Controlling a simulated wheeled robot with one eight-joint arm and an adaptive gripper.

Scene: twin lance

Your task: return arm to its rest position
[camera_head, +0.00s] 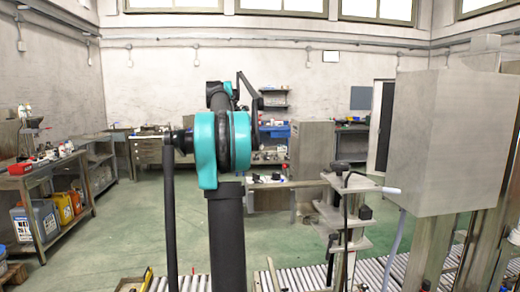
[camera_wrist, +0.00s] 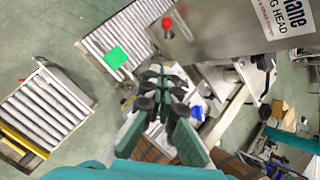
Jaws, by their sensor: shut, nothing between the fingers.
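My arm stands upright in the middle of the head view, with black links and teal joints, and its upper part reaches away from the camera. I cannot make out my gripper in the head view. In the wrist view my gripper (camera_wrist: 163,98) shows its dark green fingers and black pads pointing into the picture. It is shut, with nothing held. Below and beyond it are roller conveyors (camera_wrist: 115,38) and a grey machine head (camera_wrist: 225,25) with a white label.
A big grey box-shaped machine (camera_head: 433,140) stands at the right of the head view, beside a metal fixture with clamps (camera_head: 345,225). Roller conveyor (camera_head: 300,279) runs along the front. Workbenches (camera_head: 45,165) line the left wall. Green floor (camera_head: 135,225) is clear at left.

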